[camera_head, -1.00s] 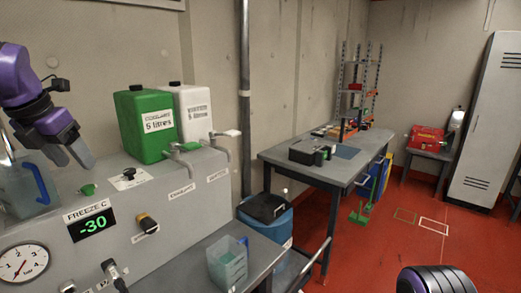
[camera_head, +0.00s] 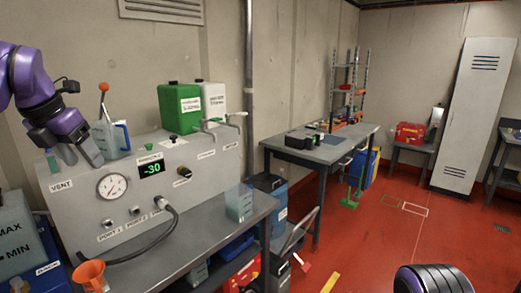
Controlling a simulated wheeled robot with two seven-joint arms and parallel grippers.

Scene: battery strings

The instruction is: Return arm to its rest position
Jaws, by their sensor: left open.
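My left gripper (camera_head: 82,155) hangs from the purple left arm (camera_head: 30,78) at the upper left of the head view. Its fingers point down, in front of the left end of the grey control panel (camera_head: 85,182). It is open, and I see nothing between the fingers. A clear jug with a blue handle (camera_head: 112,138) stands on the panel just right of the gripper. My right gripper is out of view; only a dark rounded part of my own body with a purple edge shows at the bottom right.
A green coolant can (camera_head: 180,107) and a white can (camera_head: 212,97) stand on the panel. A clear jug (camera_head: 239,204) sits on the bench's right end. Red floor (camera_head: 375,240) lies open to the right.

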